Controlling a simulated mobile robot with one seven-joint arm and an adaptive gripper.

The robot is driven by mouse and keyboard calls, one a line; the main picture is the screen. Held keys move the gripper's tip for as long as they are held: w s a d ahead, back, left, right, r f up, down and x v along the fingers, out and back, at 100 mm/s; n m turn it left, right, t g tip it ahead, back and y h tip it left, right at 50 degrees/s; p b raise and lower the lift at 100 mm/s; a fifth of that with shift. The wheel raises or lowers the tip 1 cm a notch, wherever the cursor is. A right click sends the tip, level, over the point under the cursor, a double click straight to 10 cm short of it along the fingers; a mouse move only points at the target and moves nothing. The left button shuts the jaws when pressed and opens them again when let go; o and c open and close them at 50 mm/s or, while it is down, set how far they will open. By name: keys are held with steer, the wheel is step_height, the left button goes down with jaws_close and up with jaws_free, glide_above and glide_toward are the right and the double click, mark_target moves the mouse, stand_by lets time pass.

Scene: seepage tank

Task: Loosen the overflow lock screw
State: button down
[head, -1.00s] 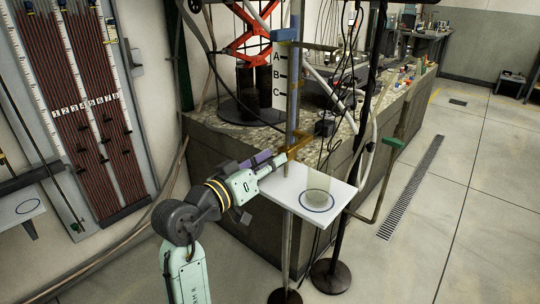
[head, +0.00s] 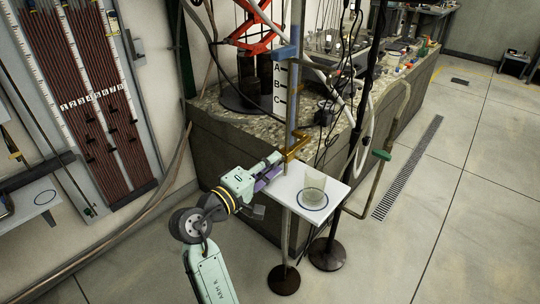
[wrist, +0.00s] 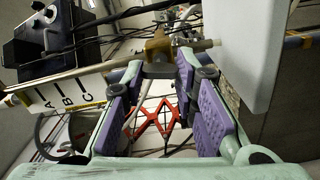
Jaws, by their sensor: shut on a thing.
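The overflow lock screw sits at the brass clamp (head: 295,147) on the upright rod below the A-B-C plate (head: 280,82). My gripper (head: 279,165) reaches this clamp from the lower left, above the white shelf. In the wrist view the purple-padded fingers of my gripper (wrist: 168,72) meet around a small dark grey part just in front of the brass clamp (wrist: 158,46). The A-B-C plate (wrist: 62,97) lies to the left in that view.
A white shelf (head: 285,193) with a glass beaker (head: 314,188) stands just below and right of my gripper. A stone-topped tank bench (head: 225,112) is behind. Tubes and a black stand pole (head: 352,130) are close on the right.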

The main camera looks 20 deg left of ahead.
steer(key=shift+f+n+p, duration=0.1)
steer(key=shift+n+p, duration=0.25)
steer(key=shift+n, duration=0.95)
steer(key=c, duration=1.3)
jaws_free()
steer(key=v, duration=1.2)
